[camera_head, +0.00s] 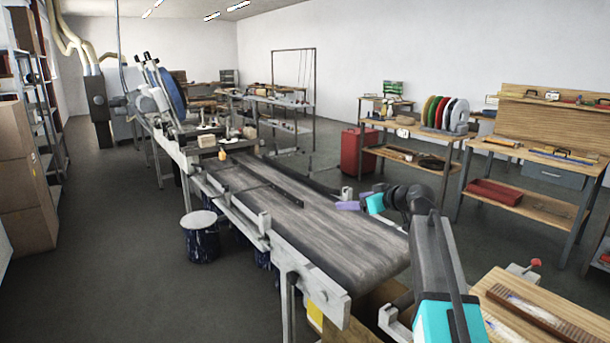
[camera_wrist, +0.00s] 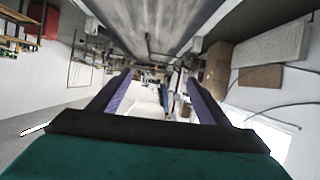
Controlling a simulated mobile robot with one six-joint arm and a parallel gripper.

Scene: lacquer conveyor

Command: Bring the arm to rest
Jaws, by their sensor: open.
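My gripper (camera_head: 350,205) is at the end of my arm, above the right edge of the conveyor belt (camera_head: 290,215). Its purple fingers point left in the head view. In the wrist view, my gripper (camera_wrist: 160,82) shows two purple fingers spread apart with nothing between them. The picture there is upside down, and the belt (camera_wrist: 155,25) runs along its top. My arm reaches in from the lower right of the head view, bent at the teal-and-black joints.
A wooden bench (camera_head: 545,310) with a slatted piece stands close at the lower right. A drum (camera_head: 200,240) stands left of the conveyor. Small blocks (camera_head: 208,141) sit at its far end. Shelved tables (camera_head: 425,160) and a red case (camera_head: 355,150) stand farther back.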

